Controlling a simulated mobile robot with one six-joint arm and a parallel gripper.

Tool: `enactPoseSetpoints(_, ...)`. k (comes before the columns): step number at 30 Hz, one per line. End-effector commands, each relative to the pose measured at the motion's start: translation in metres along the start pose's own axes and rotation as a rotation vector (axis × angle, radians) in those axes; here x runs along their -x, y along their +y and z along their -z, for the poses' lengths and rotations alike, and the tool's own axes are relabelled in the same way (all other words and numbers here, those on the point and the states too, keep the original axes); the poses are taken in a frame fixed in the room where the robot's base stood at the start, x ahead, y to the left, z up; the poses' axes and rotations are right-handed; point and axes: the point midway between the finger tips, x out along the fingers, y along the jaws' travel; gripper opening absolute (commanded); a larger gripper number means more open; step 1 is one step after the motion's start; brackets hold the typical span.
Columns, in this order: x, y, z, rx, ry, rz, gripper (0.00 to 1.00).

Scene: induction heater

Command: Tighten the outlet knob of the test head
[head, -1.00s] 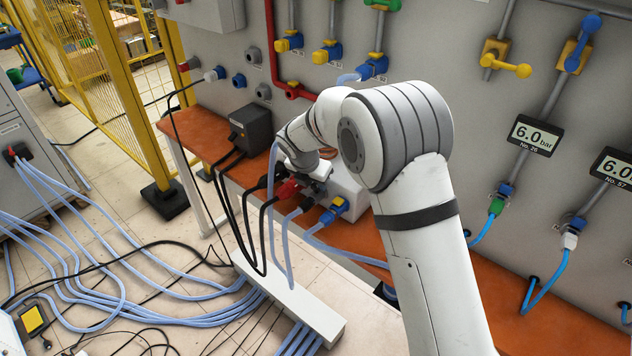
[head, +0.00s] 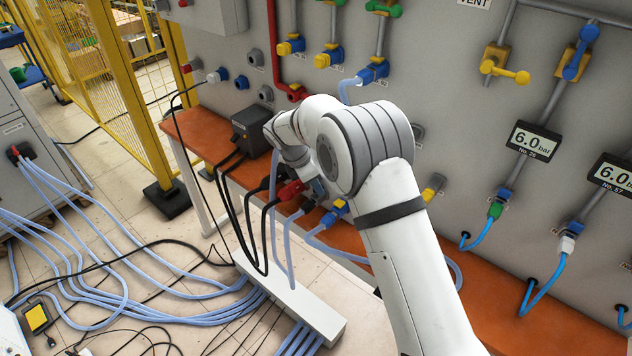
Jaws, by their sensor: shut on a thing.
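The test head stands on the orange bench, mostly hidden behind my arm. Its row of hose and cable fittings shows at its front: a red connector (head: 290,190) and a blue-and-yellow fitting (head: 335,212). My gripper (head: 303,175) is down at the test head, just behind the red connector, and only a little of it shows below my wrist. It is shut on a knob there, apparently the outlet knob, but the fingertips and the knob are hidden.
A dark box (head: 251,130) with black cables stands left of my wrist. Blue hoses and black cables hang over the bench's (head: 205,125) front edge to a white floor channel (head: 290,300). Pressure displays (head: 534,141) and valves line the grey wall behind.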

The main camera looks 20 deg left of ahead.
Motion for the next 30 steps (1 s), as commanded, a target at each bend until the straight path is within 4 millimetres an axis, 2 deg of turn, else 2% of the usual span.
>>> enactPoseSetpoints(18,-0.0006,-0.0004,-0.0001,-0.04,0.001,0.019,0.08)
enactPoseSetpoints(19,-0.0006,-0.0004,-0.0001,-0.04,0.001,0.019,0.33)
enactPoseSetpoints(26,-0.0004,0.0,-0.0003,-0.039,0.0,0.017,0.52)
enactPoseSetpoints(30,-0.0001,0.0006,-0.0006,-0.04,0.0,0.015,0.52)
